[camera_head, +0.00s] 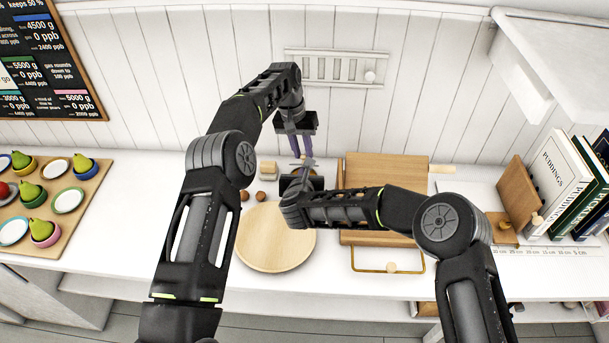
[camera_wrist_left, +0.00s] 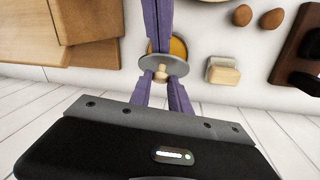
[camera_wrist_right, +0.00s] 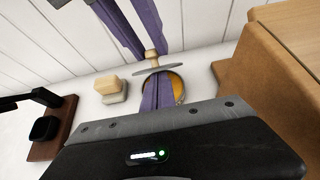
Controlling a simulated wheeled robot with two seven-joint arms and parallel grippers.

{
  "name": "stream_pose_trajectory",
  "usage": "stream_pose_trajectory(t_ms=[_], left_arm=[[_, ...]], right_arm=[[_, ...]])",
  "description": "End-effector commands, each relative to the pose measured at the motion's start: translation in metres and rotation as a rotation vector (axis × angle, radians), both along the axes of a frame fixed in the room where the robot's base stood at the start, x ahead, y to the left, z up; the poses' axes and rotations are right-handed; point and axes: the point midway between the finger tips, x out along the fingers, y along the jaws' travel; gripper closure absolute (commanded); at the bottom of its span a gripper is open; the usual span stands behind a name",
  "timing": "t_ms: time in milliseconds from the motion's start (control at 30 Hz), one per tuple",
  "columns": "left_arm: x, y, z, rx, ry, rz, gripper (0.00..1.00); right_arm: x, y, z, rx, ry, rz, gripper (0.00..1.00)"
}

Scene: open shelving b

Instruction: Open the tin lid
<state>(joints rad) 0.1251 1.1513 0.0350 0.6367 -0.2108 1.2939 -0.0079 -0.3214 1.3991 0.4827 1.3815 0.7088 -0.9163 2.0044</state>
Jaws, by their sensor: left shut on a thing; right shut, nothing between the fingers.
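The tin lid is a thin grey disc with a pale wooden knob; it shows in the left wrist view (camera_wrist_left: 176,66) and the right wrist view (camera_wrist_right: 143,71). My left gripper (camera_head: 301,153) has its purple fingers shut on the knob and holds the lid above the tin, apart from it. The round tin (camera_wrist_right: 176,88) shows orange beneath the lid; it also shows in the left wrist view (camera_wrist_left: 180,47), partly hidden by lid and fingers. My right gripper (camera_head: 305,172) is shut and empty, its fingers beside the tin just under the lid.
A round wooden board (camera_head: 275,240) lies in front, with brown eggs (camera_head: 261,196) and a pale block (camera_head: 268,171) behind it. Wooden boards (camera_head: 385,170) stand close on the right. A fruit tray (camera_head: 75,215) is far left. The counter between tray and left arm is clear.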

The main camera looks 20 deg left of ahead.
Motion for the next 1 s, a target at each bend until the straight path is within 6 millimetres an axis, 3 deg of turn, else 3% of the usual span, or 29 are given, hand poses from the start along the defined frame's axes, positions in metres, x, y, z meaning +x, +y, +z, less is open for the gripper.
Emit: stream_pose_trajectory(t_ms=[33,167,200,467,833,933,1000], left_arm=[[-0.002,-0.001,-0.001,-0.001,0.006,-0.003,1.00],[-0.003,-0.002,-0.001,-0.003,0.010,-0.004,1.00],[-0.003,-0.002,-0.002,-0.003,0.012,-0.004,0.76],[-0.004,-0.003,-0.003,-0.004,0.016,-0.006,0.55],[-0.005,0.001,0.002,0.022,0.017,-0.009,0.55],[-0.007,0.016,0.017,0.092,0.015,-0.009,0.55],[-0.006,0.044,0.013,0.087,0.001,0.076,0.55]], right_arm=[[0.007,-0.001,0.010,0.004,-0.020,-0.005,1.00],[0.008,-0.001,0.012,0.006,-0.024,-0.007,1.00],[0.009,-0.001,0.013,0.006,-0.026,-0.007,1.00],[0.008,-0.001,0.012,0.006,-0.024,-0.006,1.00],[0.007,0.000,0.011,0.005,-0.021,-0.004,1.00],[0.007,0.000,0.010,0.005,-0.020,-0.004,1.00],[0.006,0.000,0.009,0.005,-0.019,-0.004,1.00]])
